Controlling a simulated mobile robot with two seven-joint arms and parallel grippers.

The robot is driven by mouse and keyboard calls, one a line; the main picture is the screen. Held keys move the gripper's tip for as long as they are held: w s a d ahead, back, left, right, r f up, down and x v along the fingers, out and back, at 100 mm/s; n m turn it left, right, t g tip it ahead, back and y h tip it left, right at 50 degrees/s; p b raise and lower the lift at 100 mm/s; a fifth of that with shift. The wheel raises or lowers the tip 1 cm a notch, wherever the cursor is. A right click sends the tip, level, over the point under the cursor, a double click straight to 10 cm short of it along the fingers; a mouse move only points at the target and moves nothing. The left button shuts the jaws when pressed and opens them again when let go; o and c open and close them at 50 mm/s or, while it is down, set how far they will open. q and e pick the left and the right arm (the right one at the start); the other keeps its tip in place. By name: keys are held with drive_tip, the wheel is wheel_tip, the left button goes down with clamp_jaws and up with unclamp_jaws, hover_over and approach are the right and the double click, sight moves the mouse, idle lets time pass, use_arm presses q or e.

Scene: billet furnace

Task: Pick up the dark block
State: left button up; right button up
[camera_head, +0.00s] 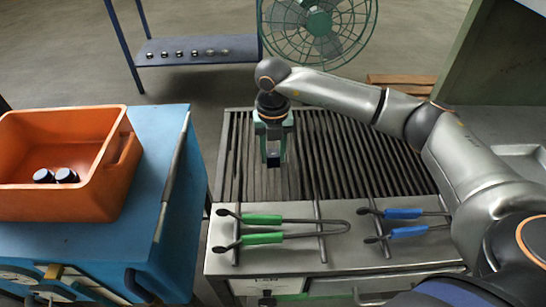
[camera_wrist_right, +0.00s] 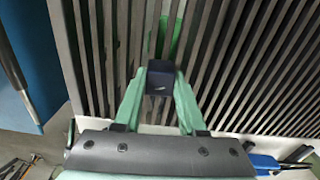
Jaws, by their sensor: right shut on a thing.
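The dark block (camera_wrist_right: 161,78) shows in the right wrist view between the two green fingers of my right gripper (camera_wrist_right: 160,92). The right gripper is shut on it. In the head view my right gripper (camera_head: 273,158) points down over the slatted grate, and the block (camera_head: 272,156) shows small and dark between its fingers. The slats of the grate lie behind and below the block; I cannot tell whether the block touches them. My left gripper is in neither view.
The slatted grate (camera_head: 335,150) has a metal front ledge (camera_head: 300,262) with green-handled tongs (camera_head: 262,219) and blue-handled tongs (camera_head: 404,213). An orange bin (camera_head: 110,170) holding two dark-and-white cylinders (camera_head: 55,175) stands on a blue cabinet at left. A green fan (camera_head: 318,22) stands behind.

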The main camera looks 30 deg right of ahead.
clamp_jaws()
drive_tip(key=shift+r, duration=0.15)
idle(0.4)
